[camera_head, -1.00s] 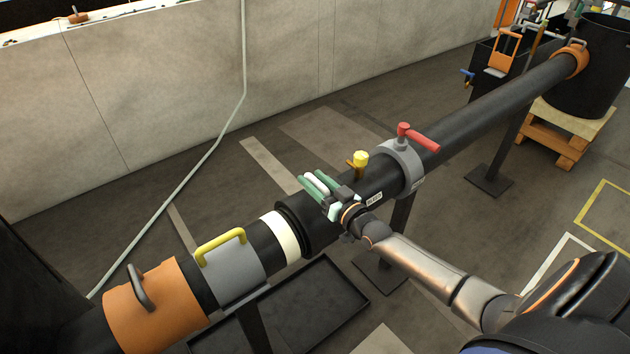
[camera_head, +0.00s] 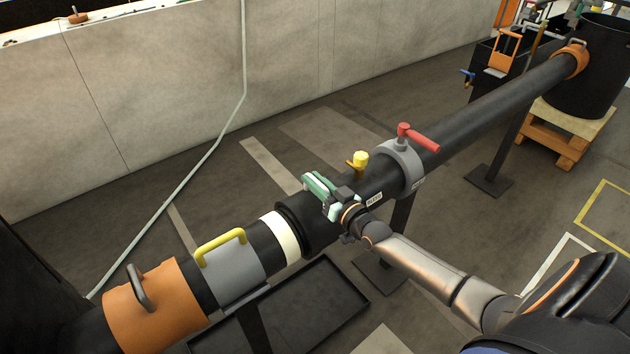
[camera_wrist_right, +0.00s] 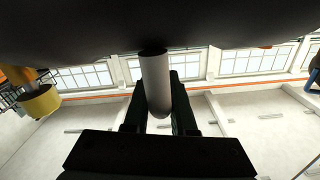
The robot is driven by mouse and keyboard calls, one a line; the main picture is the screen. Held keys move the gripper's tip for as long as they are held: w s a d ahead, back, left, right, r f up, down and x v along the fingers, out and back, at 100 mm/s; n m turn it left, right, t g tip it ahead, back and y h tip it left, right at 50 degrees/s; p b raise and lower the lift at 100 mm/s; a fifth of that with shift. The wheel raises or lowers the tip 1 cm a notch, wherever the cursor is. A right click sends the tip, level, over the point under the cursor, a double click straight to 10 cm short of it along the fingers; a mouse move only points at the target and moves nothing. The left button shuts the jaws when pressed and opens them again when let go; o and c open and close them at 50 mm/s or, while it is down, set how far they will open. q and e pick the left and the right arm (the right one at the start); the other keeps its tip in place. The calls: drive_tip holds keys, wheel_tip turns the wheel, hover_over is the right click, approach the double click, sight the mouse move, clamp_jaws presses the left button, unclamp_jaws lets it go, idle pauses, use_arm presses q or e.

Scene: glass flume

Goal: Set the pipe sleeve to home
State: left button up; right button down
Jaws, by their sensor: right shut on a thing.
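The black pipe sleeve (camera_head: 318,232) is the wider section with a dark ringed end, beside a cream band (camera_head: 281,235) on the pipe. My right gripper (camera_head: 322,187) is at the sleeve's upper side, with its green fingers closed. In the right wrist view, a pale grey round handle (camera_wrist_right: 156,82) stands out from the dark surface (camera_wrist_right: 80,30). My right gripper (camera_wrist_right: 158,110) has a finger on each side of this handle and is shut on it. The fingers hide most of the handle in the head view. My left gripper is not in view.
A yellow-capped valve (camera_head: 361,159) and a grey clamp with a red lever (camera_head: 404,165) sit right of the gripper. A grey collar with a yellow handle (camera_head: 232,265) and an orange collar (camera_head: 158,308) lie left. A black tray (camera_head: 345,318) is below.

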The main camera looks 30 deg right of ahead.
idle(0.7)
drive_tip(key=shift+a, duration=0.25)
drive_tip(key=p, duration=0.4)
hover_over(284, 198)
drive_tip(key=s+a, duration=0.2)
drive_tip(key=s, duration=0.3)
drive_tip(key=shift+w+a+f, duration=0.1)
drive_tip(key=shift+a, duration=0.2)
drive_tip(key=c, duration=0.8)
unclamp_jaws()
drive_tip(key=shift+a, duration=0.1)
drive_tip(key=shift+o, duration=0.2)
